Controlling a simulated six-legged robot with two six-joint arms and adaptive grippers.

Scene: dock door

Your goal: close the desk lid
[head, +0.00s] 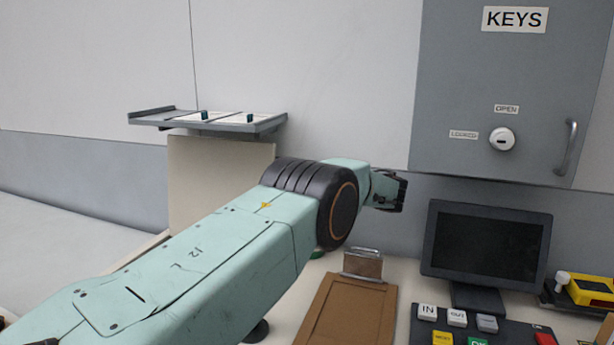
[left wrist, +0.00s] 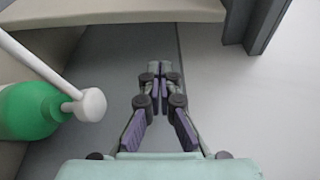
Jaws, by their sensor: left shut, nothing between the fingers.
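A beige upright panel (head: 210,185), which looks like the raised desk lid, stands at the back left of the desk, below a grey wall shelf. My left arm crosses in front of its lower right part, so its lower edge is partly hidden. My left gripper (head: 393,192) is to the right of the panel, in front of the wall and apart from the panel. In the left wrist view the left gripper's fingers (left wrist: 159,78) are together with nothing between them. A beige surface (left wrist: 120,10) crosses the top of that view. My right gripper is not in view.
A green bottle (left wrist: 28,110) with a white pump is close left of the left gripper. The desk holds a brown clipboard (head: 345,310), a dark monitor (head: 486,243), a button panel (head: 470,325) and a yellow device (head: 592,290). A grey key cabinet (head: 510,80) hangs above.

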